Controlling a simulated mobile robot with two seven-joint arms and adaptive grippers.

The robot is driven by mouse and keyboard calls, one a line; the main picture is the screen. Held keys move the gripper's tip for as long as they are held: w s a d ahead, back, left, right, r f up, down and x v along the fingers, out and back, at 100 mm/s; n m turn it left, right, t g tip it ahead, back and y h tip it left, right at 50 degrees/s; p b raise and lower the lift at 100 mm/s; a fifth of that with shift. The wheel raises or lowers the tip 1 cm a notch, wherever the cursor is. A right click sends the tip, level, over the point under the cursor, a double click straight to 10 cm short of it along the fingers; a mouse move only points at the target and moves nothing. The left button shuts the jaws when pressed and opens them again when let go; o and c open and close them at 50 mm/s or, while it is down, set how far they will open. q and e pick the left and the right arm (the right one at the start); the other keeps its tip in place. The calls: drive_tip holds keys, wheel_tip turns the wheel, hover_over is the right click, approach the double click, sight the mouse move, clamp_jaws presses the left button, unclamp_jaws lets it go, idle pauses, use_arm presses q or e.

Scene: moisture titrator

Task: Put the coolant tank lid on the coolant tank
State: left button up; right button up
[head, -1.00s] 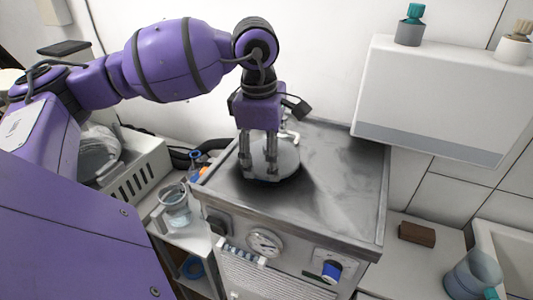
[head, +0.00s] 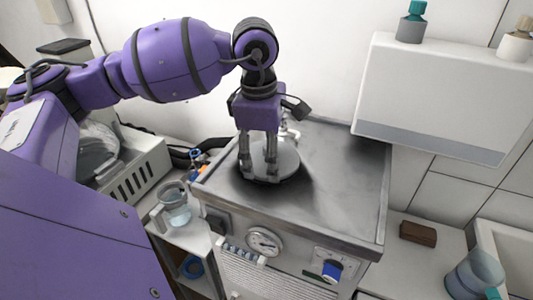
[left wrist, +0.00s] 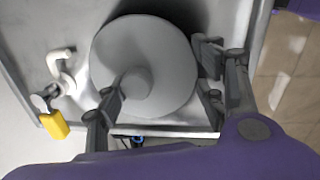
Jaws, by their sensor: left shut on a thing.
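The coolant tank lid (head: 284,160) is a grey round disc over the tank's top, toward its left side. The left wrist view shows the lid (left wrist: 165,50) from above with a round knob. My left gripper (head: 258,174) points down and is shut on the lid, one finger by the knob and the other by the rim in the left wrist view (left wrist: 160,92). The coolant tank (head: 345,185) is a metal box with a flat grey top. The opening is hidden, and I cannot tell whether the lid rests on the top or hangs just above it. My right gripper is not in view.
A white pipe fitting (left wrist: 62,65) and a yellow-handled valve (left wrist: 54,124) stand beside the lid. The tank front has a gauge (head: 264,241) and a blue knob (head: 332,270). A glass jug (head: 175,205) stands left. The tank top's right side is clear.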

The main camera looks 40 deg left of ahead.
use_arm(q)
drive_tip(key=shift+f, duration=0.2)
drive_tip(key=o, duration=1.7)
drive_tip(key=shift+o, duration=0.2)
drive_tip(key=shift+o, duration=0.2)
drive_tip(key=o, duration=0.3)
drive_tip(key=shift+o, duration=0.2)
